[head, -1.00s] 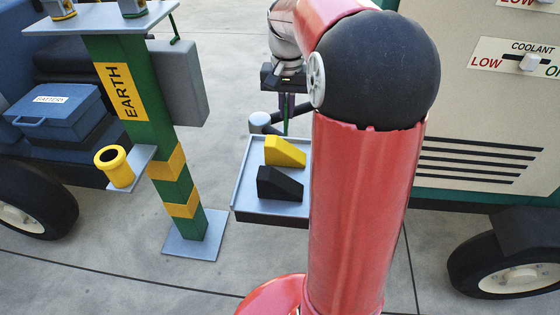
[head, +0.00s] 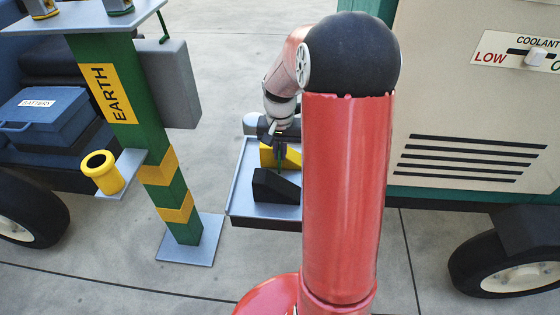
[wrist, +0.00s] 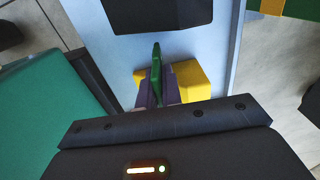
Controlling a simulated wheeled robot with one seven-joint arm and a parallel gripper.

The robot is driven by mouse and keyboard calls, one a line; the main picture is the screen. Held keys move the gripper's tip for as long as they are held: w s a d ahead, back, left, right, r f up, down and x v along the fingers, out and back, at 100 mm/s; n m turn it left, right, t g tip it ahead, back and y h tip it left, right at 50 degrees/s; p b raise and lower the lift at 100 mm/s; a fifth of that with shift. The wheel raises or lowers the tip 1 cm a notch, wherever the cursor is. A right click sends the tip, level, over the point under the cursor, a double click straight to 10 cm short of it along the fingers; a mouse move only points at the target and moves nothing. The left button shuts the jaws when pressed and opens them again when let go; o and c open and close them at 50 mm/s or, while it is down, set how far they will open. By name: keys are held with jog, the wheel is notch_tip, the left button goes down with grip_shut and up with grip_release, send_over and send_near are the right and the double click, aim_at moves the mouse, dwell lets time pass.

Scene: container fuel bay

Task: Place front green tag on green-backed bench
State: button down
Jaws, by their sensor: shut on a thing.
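My gripper (head: 279,146) is shut on a thin green tag (head: 280,166). The tag hangs below the fingers, over the grey tray-like surface (head: 240,180) that carries a yellow wedge (head: 292,159) and a black wedge (head: 272,186). In the wrist view, the green tag (wrist: 156,62) stands edge-on between the purple-grey fingers (wrist: 160,94), in front of the yellow wedge (wrist: 192,80). I cannot tell whether the tag touches the surface. No bench with a green back can be clearly made out; my arm hides part of the tray's right side.
A green EARTH post (head: 135,125) with a yellow cup (head: 101,172) on its side shelf stands left. A blue battery box (head: 42,115) is farther left. A beige cabinet (head: 470,110) with a coolant slider stands right. Bare floor lies between post and tray.

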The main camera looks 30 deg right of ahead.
aim_at(280, 161)
jog(key=shift+f, duration=1.9)
jog(key=shift+f, duration=0.1)
jog(key=shift+f+b, duration=0.15)
jog(key=shift+b, duration=0.15)
jog(key=c, duration=1.6)
grip_release()
